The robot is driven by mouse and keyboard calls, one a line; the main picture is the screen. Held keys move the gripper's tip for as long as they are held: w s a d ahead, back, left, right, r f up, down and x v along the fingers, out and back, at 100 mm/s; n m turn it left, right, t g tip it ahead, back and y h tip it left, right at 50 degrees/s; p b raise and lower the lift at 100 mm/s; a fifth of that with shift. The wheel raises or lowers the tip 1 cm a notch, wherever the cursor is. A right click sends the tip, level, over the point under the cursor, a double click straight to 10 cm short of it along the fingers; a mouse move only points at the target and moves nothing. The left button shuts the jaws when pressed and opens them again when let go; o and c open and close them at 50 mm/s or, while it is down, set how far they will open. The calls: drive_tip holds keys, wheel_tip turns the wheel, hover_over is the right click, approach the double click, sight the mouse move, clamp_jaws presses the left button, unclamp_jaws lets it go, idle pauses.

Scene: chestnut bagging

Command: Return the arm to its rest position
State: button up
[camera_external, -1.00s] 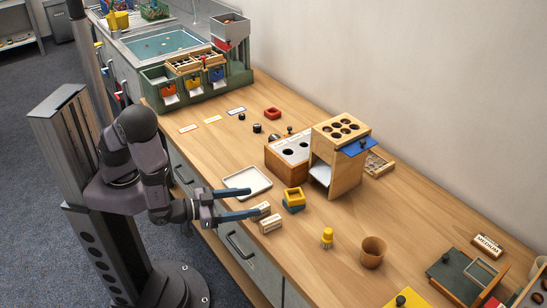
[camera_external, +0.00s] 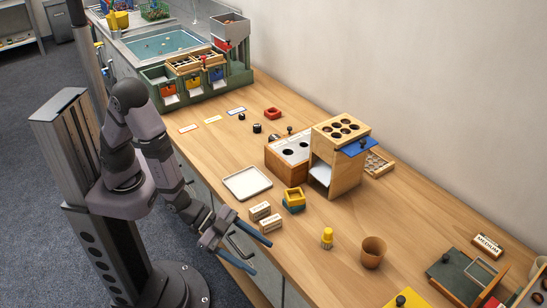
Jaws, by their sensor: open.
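My gripper (camera_external: 262,252) is at the front edge of the wooden bench (camera_external: 330,259), in the lower middle of the external view. Its two long blue-grey fingers are spread apart with nothing between them. One finger lies over the bench edge and the other in front of the drawers. My arm reaches down and to the right from its column. Two small light blocks with printed labels (camera_external: 265,218) stand on the bench just behind the gripper, apart from it as far as I can tell.
A white tray (camera_external: 247,193) lies left of the blocks. Yellow and teal stacked boxes (camera_external: 293,199), a yellow-topped peg (camera_external: 327,238) and a brown cup (camera_external: 373,252) stand to the right. A wooden box tower (camera_external: 339,170) is behind. Floor beside my column is clear.

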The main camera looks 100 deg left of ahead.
drive_tip(key=s+d+f+m+g+h+p, duration=0.1)
drive_tip(key=s+d+f+m+g, duration=0.1)
drive_tip(key=s+m+g, duration=0.4)
drive_tip(key=s+d+f+m+g, duration=0.1)
drive_tip(key=s+d+f+m, duration=0.15)
drive_tip(key=s, duration=0.55)
drive_tip(key=s+a+r+n+g+y+p, duration=0.1)
drive_tip(key=s+a+r+n+g+y, duration=0.25)
drive_tip(key=a+n, duration=0.5)
drive_tip(key=s+a+r+n+g, duration=0.2)
drive_tip(key=s+a+r+n, duration=0.3)
drive_tip(key=a, duration=0.7)
wheel_tip(320, 180, up, 14)
drive_tip(key=p, duration=1.5)
drive_tip(key=shift+s+f, duration=0.15)
drive_tip(key=shift+s, duration=0.15)
drive_tip(key=shift+t, duration=0.25)
